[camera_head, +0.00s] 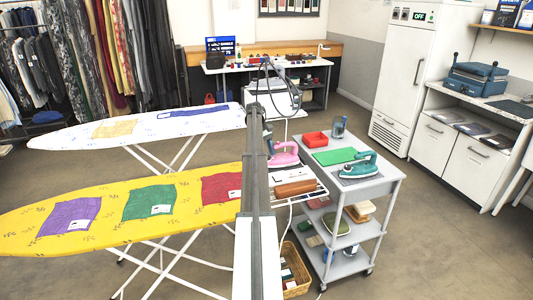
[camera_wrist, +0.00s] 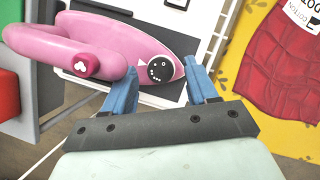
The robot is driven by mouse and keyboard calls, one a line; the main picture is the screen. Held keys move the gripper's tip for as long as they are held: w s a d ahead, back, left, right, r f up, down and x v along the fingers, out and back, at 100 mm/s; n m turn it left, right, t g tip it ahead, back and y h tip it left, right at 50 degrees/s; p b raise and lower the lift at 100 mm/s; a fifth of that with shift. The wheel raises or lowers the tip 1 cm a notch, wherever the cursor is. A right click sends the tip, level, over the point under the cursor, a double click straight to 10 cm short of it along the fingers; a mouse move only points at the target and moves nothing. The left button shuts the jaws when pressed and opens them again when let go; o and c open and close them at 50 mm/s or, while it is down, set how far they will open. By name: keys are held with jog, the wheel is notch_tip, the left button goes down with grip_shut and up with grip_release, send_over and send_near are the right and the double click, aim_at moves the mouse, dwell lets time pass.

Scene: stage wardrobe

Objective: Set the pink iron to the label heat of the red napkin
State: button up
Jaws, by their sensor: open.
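The pink iron (camera_head: 285,155) sits at the ironing board's end, partly behind my arm. In the wrist view the pink iron (camera_wrist: 120,40) shows close, with a round black dial (camera_wrist: 160,69) bearing white dots and a small white triangle beside it. My gripper (camera_wrist: 164,85) is open, its two blue fingers on either side of the dial, apparently empty; contact cannot be told. The red napkin (camera_head: 221,188) lies on the yellow board with a white label at its corner. In the wrist view the red napkin (camera_wrist: 285,75) and its label (camera_wrist: 304,20) are cut off; no heat mark is readable.
The yellow ironing board (camera_head: 25,222) also bears purple and green napkins. A white board (camera_head: 60,135) stands behind it. A grey trolley (camera_head: 372,187) to the right holds a teal iron (camera_head: 360,166), a green cloth (camera_head: 334,156) and a red tray (camera_head: 315,139). A wicker basket (camera_head: 292,280) stands on the floor.

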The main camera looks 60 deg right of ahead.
jog(key=v, duration=0.7)
jog(key=shift+r, duration=0.25)
jog(key=shift+w, duration=0.1)
notch_tip(320, 180, up, 6)
jog(key=w+a+n+h, duration=0.1)
jog(key=w+a, duration=0.2)
jog(key=s+f+n, duration=0.1)
jog(key=s+f, duration=0.1)
jog(key=f, duration=0.2)
jog(key=s+d+f+n, duration=0.1)
jog(key=f, duration=0.3)
jog(key=s+d+f+n, duration=0.1)
jog(key=s+f, duration=0.1)
jog(key=f, duration=0.3)
jog(key=shift+s+h, duration=0.35)
jog(key=shift+h, duration=0.05)
jog(key=shift+c, duration=0.4)
